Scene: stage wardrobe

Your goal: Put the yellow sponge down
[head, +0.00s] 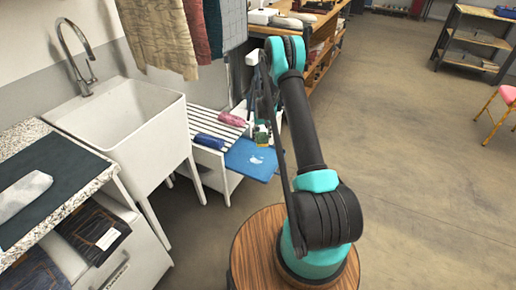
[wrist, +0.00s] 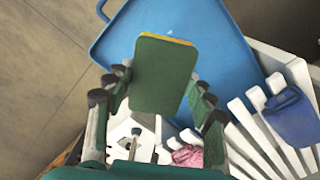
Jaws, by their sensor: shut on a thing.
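The sponge (wrist: 163,75) shows a broad green face and a thin yellow edge in the wrist view. My gripper (wrist: 162,82) has a finger on each side of it and is shut on it. In the head view my gripper (head: 262,122) hangs beside the slatted rack, with the sponge (head: 261,136) small and partly hidden at its end. Below and beyond the sponge lies a blue tray (wrist: 225,60), also in the head view (head: 250,162). How high the sponge is above the tray I cannot tell.
A white slatted rack (head: 205,125) holds a pink item (head: 232,119) and a blue item (head: 209,141). A white sink (head: 130,120) stands left of it. Hanging cloths (head: 160,35) are above.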

